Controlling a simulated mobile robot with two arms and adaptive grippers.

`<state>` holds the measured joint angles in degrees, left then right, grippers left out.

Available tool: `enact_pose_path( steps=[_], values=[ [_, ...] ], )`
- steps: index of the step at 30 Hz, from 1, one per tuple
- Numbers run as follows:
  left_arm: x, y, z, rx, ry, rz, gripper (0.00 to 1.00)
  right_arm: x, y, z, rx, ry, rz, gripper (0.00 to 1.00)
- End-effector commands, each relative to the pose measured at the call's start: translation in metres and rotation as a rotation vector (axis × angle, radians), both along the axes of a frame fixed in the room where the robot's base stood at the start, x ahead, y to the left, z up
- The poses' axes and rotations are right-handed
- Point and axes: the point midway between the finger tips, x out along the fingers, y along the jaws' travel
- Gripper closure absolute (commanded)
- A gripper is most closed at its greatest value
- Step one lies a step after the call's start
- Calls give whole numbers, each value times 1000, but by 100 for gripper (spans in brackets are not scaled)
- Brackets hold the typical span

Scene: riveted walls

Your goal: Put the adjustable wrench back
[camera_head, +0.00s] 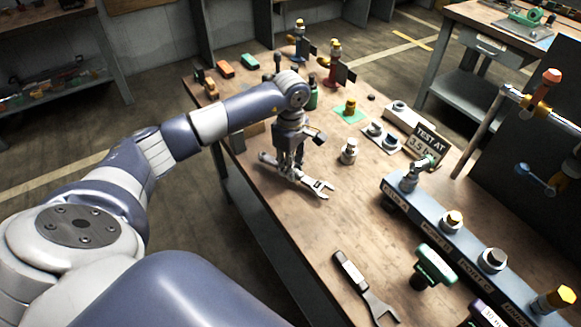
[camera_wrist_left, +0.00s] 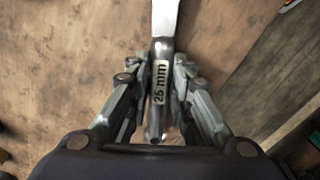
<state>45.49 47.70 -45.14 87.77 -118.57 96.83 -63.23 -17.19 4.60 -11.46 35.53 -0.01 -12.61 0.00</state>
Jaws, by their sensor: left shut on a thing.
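The adjustable wrench (camera_head: 318,187) is silver and shows on the wooden workbench's left part in the head view, its jaw end pointing right. My left gripper (camera_head: 290,172) is shut on its handle, pointing down. My right gripper is not in view.
The workbench (camera_head: 285,230) has a blue-grey rail (camera_head: 470,249) with fittings at right. A dark-handled spanner (camera_head: 366,285) lies at the near edge. A metal fitting (camera_head: 348,151) stands right of my gripper. A "TEST AT" sign (camera_head: 428,143) stands beyond. Bare wood surrounds the wrench's jaw.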

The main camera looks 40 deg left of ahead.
Motion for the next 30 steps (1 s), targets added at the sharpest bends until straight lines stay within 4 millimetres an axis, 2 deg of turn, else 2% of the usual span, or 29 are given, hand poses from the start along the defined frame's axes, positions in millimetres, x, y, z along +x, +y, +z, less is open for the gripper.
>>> enact_pose_path(
  steps=[1,3,15,16,18,30],
  values=[
    [-1,-1,-5,-2,4,1,100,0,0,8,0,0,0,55],
    [0,0,-13,-1,0,2,100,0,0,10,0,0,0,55],
    [1,0,-22,0,-3,1,100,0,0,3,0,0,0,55],
    [0,0,-21,1,-1,1,74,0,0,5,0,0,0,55],
    [0,0,-21,1,-1,1,60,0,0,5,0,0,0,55],
    [0,0,-17,0,0,1,60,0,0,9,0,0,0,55]
  ],
)
